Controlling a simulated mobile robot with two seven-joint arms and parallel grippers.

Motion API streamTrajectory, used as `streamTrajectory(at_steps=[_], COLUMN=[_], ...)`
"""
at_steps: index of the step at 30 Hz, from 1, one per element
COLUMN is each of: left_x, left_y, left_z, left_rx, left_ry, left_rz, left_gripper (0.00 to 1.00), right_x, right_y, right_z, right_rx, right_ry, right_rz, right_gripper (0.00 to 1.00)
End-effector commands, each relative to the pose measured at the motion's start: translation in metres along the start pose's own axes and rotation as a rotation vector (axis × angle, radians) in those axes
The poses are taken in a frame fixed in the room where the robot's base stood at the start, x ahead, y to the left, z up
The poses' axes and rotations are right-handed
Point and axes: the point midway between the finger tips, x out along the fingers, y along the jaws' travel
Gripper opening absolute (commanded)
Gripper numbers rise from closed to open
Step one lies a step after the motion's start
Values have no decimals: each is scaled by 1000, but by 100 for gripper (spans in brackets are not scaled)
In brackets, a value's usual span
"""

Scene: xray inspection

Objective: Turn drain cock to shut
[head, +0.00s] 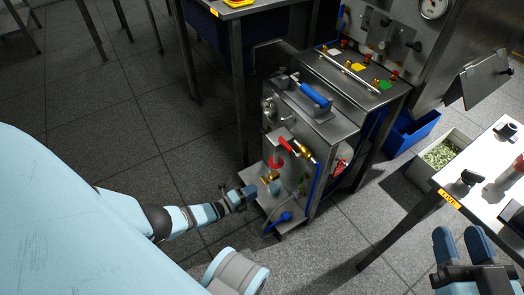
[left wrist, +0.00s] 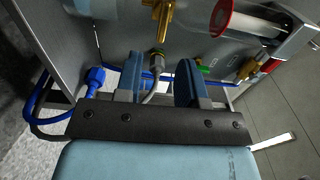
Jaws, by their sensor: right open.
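The steel cabinet (head: 318,115) stands low in the middle of the head view, with red-handled and brass valve parts on its front. A brass cock (head: 268,178) sits low on that front. A small green handle (left wrist: 203,69) shows beside the right finger in the left wrist view; I cannot tell for sure which part is the drain cock. My left gripper (head: 246,194) is at the cabinet's lower front. In the left wrist view its fingers (left wrist: 160,84) are apart, with a grey hose end (left wrist: 157,60) behind the gap. My right gripper (head: 464,246) is open and empty at lower right.
A blue hose (left wrist: 45,115) with a blue connector curves at the left of the wrist view. A white-topped table (head: 480,185) stands at the right, near my right gripper. A blue bin (head: 410,132) and a box of green-white bits (head: 445,153) lie behind it. Tiled floor is clear at left.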

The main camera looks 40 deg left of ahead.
Motion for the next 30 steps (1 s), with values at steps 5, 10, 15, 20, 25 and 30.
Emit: streamTrajectory(at_steps=[5, 10, 15, 20, 25, 30], left_x=[-41, -65, -75, -76, -76, -76], left_y=[-2, -1, 0, 0, 0, 0], left_z=[0, 0, 0, 0, 0, 0], left_rx=[0, 1, 0, 0, 0, 0], left_ry=[-1, 0, 0, 0, 0, 0], left_rz=[2, 0, -1, -1, -1, 0], left_gripper=[36, 36, 36, 36, 36, 36], right_x=[-4, -7, -6, -6, -7, -7], right_y=[-8, -11, -12, -12, -12, -12], right_z=[2, 5, 4, 4, 5, 6], right_rx=[78, 115, 133, 134, 131, 128], right_ry=[-44, -67, -68, -68, -70, -71], right_rz=[-2, -4, -2, -1, -2, -3], right_gripper=[43, 43, 43, 43, 43, 43])
